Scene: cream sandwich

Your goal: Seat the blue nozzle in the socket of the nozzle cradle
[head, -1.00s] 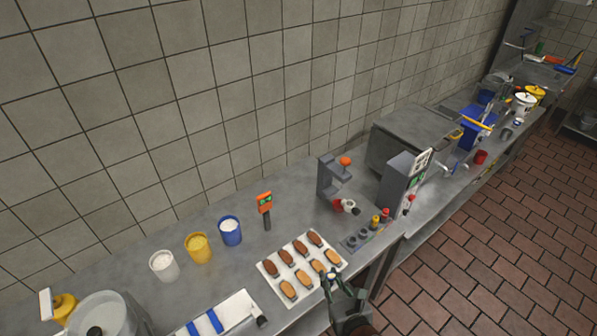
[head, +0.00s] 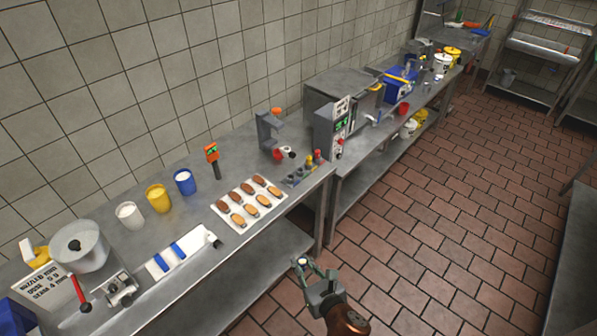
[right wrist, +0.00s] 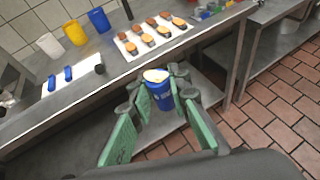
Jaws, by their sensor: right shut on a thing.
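My right gripper (head: 314,268) is out over the floor in front of the counter. In the right wrist view its green fingers (right wrist: 160,105) are shut on the blue nozzle (right wrist: 160,97), whose top looks white and yellow. The nozzle cradle (head: 297,178) is a grey block with sockets near the counter's front edge, apart from the gripper. A yellow nozzle (head: 309,161) and a red nozzle (head: 318,156) stand at its far end. The nearer sockets look empty, though small in view. My left gripper is not in view.
A tray of pastries (head: 232,222) lies left of the cradle. A grey stand (head: 268,135) and a machine with a display (head: 332,130) stand behind it. Blue (head: 184,182), yellow and white cups line the back left. Open floor lies in front of the counter.

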